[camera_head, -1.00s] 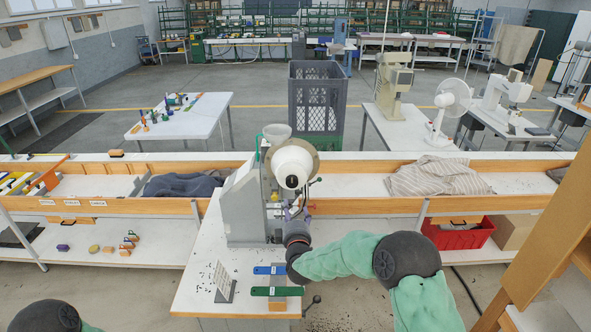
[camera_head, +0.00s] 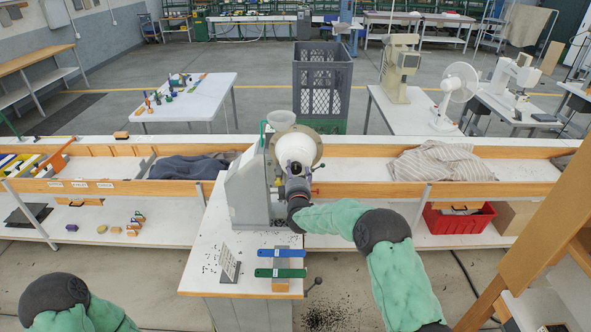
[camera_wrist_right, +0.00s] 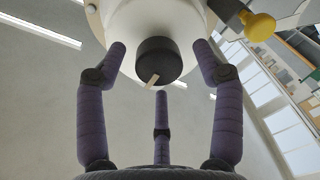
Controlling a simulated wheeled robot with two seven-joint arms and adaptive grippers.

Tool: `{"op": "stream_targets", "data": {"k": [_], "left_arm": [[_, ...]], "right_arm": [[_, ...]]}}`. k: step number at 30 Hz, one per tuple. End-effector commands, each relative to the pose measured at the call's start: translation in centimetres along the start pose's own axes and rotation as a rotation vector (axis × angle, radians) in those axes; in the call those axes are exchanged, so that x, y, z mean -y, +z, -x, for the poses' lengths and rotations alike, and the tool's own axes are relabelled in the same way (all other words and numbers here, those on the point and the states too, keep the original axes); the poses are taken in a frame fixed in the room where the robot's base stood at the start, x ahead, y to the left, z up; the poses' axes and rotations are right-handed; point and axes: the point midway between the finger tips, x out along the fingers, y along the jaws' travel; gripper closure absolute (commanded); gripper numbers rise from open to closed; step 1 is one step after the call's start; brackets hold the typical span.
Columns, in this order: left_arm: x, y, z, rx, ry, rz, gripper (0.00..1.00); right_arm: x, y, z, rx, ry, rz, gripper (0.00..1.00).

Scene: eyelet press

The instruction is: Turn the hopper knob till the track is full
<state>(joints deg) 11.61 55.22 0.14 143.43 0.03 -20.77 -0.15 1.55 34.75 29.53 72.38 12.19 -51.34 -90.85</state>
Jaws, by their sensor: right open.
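The grey eyelet press (camera_head: 246,190) stands on the white bench, with a white round hopper drum (camera_head: 298,147) facing me. In the right wrist view, the black hopper knob (camera_wrist_right: 153,52) with a pale pointer mark sits at the drum's centre. My right gripper (camera_head: 296,172) is in front of the drum and hides the knob in the head view. In the wrist view its purple fingers (camera_wrist_right: 160,66) are spread open around the knob, apparently without touching it. The track and its fill cannot be made out. My left gripper is out of view.
A blue bar (camera_head: 281,253) and a green bar (camera_head: 280,273) lie at the bench's front, beside a small sign (camera_head: 229,264). A yellow knob (camera_wrist_right: 260,26) is beside the drum. Grey cloth (camera_head: 188,167) and striped cloth (camera_head: 440,163) lie in the side trays.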

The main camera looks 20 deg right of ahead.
Motion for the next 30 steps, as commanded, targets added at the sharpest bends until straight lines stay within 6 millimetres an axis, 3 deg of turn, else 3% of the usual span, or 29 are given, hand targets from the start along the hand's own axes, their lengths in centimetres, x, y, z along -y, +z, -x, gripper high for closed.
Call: {"op": "stream_targets", "data": {"k": [14, 21, 30], "left_arm": [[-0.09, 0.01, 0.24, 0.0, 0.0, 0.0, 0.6], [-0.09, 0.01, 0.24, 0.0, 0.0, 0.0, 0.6], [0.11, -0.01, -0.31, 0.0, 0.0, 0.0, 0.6]], "right_arm": [[-0.01, 0.04, -1.12, 0.0, 0.0, 0.0, 0.32], [-0.01, 0.0, -1.11, -0.001, 0.0, 0.0, 0.88], [0.1, -0.04, -1.11, -0.003, 0.002, -0.021, 0.88]]}}
